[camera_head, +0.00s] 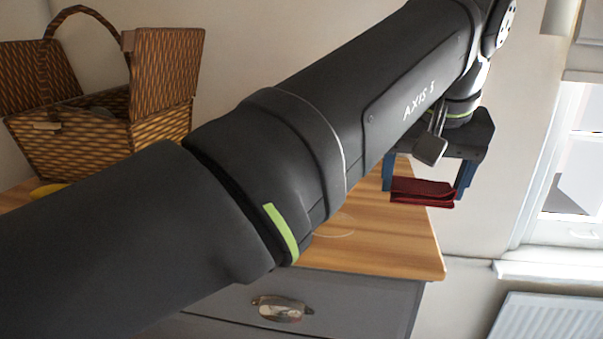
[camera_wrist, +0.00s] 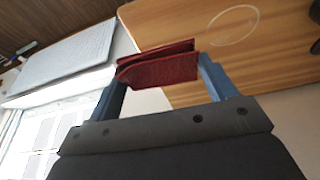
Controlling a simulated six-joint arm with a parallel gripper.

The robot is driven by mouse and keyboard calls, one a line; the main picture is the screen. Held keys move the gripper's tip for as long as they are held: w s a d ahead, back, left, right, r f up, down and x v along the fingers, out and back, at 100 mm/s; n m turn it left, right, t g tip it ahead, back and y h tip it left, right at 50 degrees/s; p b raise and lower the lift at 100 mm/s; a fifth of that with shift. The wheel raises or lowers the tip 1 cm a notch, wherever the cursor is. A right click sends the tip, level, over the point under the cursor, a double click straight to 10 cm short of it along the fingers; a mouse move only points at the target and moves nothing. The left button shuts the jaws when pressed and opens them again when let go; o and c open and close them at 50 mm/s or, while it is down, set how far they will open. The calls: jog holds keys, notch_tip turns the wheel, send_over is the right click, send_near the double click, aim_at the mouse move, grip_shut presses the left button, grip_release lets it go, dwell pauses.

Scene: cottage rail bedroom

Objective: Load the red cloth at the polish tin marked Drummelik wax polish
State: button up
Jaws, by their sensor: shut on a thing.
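My gripper (camera_head: 424,186) is shut on a folded red cloth (camera_head: 422,193). It holds the cloth up in the air near the right end of a wooden dresser top. In the wrist view the cloth (camera_wrist: 158,67) spans the gap between the two blue fingers of the gripper (camera_wrist: 160,72). I cannot make out the polish tin in either view; my arm covers much of the dresser top in the head view.
The wooden top (camera_head: 405,250) sits on a grey dresser (camera_head: 340,300) with a metal drawer pull. A wicker basket (camera_head: 70,145) with open lids stands at the left. A pale ring (camera_wrist: 233,25) marks the wood. A radiator (camera_head: 545,318) and window are at right.

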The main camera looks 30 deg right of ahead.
jog(key=w+a, duration=0.6)
jog(key=w, duration=0.3)
jog(key=w+a+f, duration=0.1)
jog(key=w+a, duration=0.5)
jog(key=w, duration=0.2)
jog(key=w+a, duration=0.6)
jog(key=w, duration=0.3)
jog(key=shift+w+f, duration=0.3)
jog(key=shift+w, duration=0.05)
jog(key=shift+f, duration=2.7)
jog(key=shift+f, duration=0.6)
jog(key=shift+r, duration=0.1)
notch_tip(320, 180, up, 7)
jog(key=shift+w+a, duration=0.1)
